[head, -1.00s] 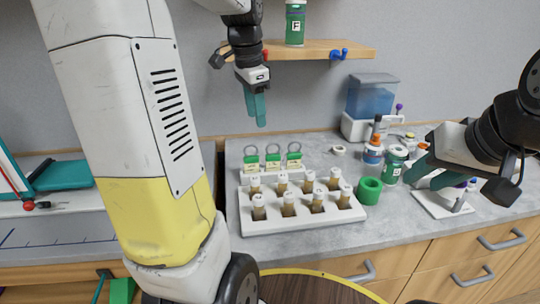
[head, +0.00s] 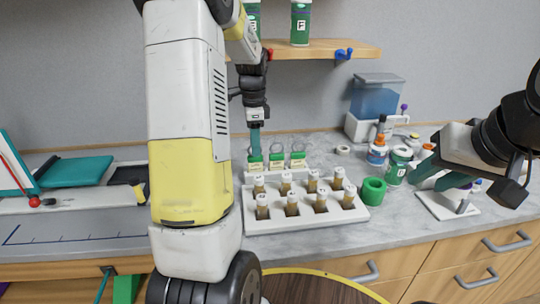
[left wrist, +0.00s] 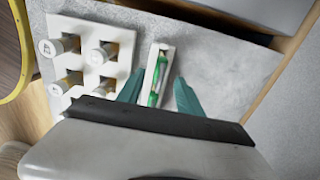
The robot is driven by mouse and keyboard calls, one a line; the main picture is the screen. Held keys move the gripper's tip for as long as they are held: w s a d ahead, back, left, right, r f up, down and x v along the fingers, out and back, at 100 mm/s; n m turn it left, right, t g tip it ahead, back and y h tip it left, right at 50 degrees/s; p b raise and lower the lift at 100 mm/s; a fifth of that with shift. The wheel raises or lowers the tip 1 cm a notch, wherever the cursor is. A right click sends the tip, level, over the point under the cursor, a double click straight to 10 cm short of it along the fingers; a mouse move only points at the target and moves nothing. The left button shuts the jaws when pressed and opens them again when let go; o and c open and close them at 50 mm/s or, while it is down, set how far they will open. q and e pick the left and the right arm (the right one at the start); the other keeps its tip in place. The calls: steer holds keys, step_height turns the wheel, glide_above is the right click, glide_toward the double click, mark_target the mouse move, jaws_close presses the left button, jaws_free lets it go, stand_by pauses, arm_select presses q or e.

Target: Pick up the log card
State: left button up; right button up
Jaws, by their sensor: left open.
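Three small green-topped tags with cream labels and wire rings stand in a white holder (head: 247,178) behind the vial rack; I cannot tell for certain which item is the log card. The middle tag (head: 276,160) and right tag (head: 298,159) show clearly in the head view. My left gripper (head: 255,150) points down at the leftmost tag and partly covers it. In the left wrist view its teal fingers (left wrist: 158,90) are apart, with a green-and-white tag (left wrist: 155,80) between them. My right gripper (head: 436,178) is at the right, its fingers apart and empty.
A white rack (head: 300,218) of several capped vials stands in front of the tags. A green ring (head: 373,191), green-labelled bottle (head: 397,166) and blue-tinted tank (head: 376,97) are to the right. A wooden shelf (head: 310,49) hangs above.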

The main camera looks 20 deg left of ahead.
mark_target(255, 159)
arm_select(q)
step_height(255, 159, down, 6)
steer(key=shift+f, duration=0.1)
jaws_close()
